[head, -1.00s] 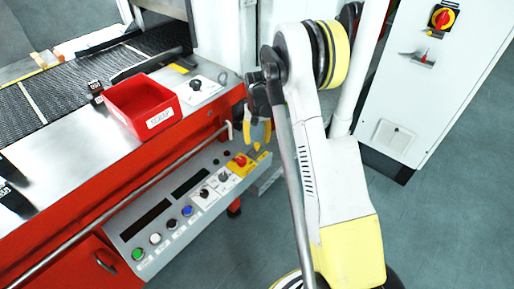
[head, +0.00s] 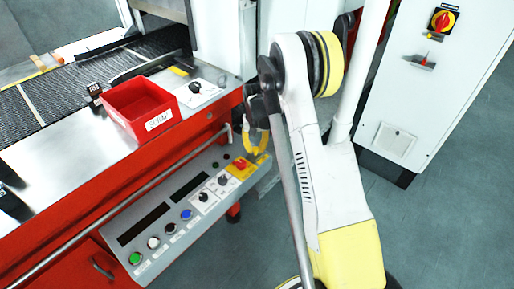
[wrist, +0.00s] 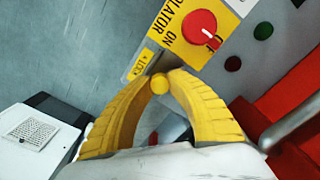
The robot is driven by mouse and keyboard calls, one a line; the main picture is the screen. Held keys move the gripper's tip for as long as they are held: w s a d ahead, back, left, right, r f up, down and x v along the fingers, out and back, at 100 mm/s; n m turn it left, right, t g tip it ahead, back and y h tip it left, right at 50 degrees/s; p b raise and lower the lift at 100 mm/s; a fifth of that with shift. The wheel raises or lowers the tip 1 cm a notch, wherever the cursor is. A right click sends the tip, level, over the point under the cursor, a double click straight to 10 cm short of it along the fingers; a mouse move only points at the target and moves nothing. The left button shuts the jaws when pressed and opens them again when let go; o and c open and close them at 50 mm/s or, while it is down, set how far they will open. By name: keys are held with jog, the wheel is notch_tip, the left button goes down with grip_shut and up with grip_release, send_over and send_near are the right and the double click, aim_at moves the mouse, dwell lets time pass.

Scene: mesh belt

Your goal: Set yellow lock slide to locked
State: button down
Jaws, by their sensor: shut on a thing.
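The yellow lock slide (wrist: 159,84) shows in the wrist view as a small round yellow knob between my fingertips, at the lower corner of the yellow isolator plate (wrist: 166,32). A small LOCK label (wrist: 140,64) is just beyond it. The red isolator switch (wrist: 200,28) sits on the plate, farther up and right. My gripper (wrist: 160,76) has its yellow fingers shut on the slide's knob. In the head view my gripper (head: 262,150) is at the right end of the control panel, and its fingers hide the slide. I cannot tell the slide's position along its travel.
The grey control panel (head: 150,205) carries several buttons and knobs. A red rail (wrist: 290,110) and a grey bar (wrist: 295,125) are at right in the wrist view. A red scrap bin (head: 140,100) stands on the table above. A white cabinet (head: 430,90) is at right.

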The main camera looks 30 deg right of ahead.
aim_at(250, 159)
jog(key=shift+s+a, duration=0.25)
jog(key=shift+a, duration=0.45)
jog(key=shift+s+a, duration=0.25)
jog(key=shift+a, duration=0.4)
jog(key=c, duration=1.2)
grip_release()
jog(key=shift+a, duration=0.15)
notch_tip(250, 159, up, 12)
